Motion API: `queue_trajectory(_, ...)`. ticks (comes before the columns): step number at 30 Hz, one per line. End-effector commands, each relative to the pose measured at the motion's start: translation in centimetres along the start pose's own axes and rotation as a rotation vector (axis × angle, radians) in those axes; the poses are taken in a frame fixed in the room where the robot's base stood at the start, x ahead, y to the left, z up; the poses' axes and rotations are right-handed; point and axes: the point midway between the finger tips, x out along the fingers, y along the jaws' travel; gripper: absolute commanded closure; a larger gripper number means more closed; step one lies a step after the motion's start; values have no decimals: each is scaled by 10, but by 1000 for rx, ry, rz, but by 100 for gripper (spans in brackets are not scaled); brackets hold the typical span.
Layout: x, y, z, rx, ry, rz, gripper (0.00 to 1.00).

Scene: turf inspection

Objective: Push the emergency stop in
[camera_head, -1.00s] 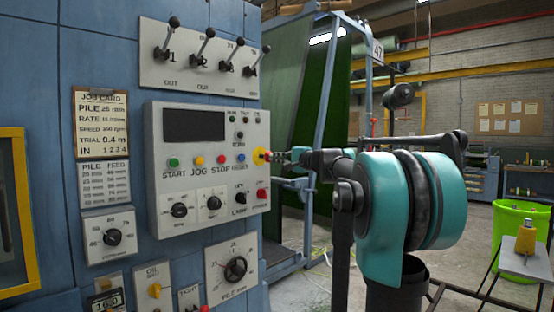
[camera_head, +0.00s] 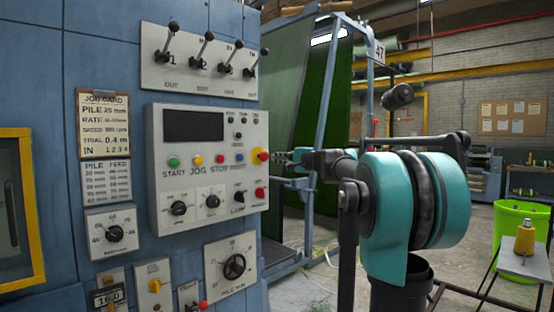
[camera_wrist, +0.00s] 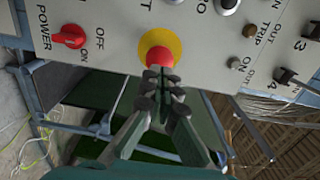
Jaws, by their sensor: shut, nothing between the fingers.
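The emergency stop (camera_head: 259,154) is a red button on a yellow ring at the right edge of the grey control panel (camera_head: 163,217). In the wrist view the emergency stop (camera_wrist: 158,52) sits at the upper middle, its lower edge partly covered by my fingertips. My gripper (camera_wrist: 160,76) is shut and empty, its fingertips right in front of the red button. In the head view my gripper (camera_head: 277,157) comes in from the right, level with the button. I cannot tell whether the tips touch it or how far in the button sits.
A red power knob (camera_wrist: 69,37) is beside the stop in the wrist view. Switch levers (camera_head: 204,50) stick out above the panel. A blue frame (camera_head: 320,110) with green turf stands behind. A green bin (camera_head: 520,235) and a small stand are at the right.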

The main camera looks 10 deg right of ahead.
Motion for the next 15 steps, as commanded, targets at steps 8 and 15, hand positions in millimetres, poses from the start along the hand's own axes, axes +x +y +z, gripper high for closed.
queue_trajectory(8, -47, 0, -1, 0, 4, 0, 100)
queue_trajectory(15, -85, 0, -1, 0, 4, 0, 100)
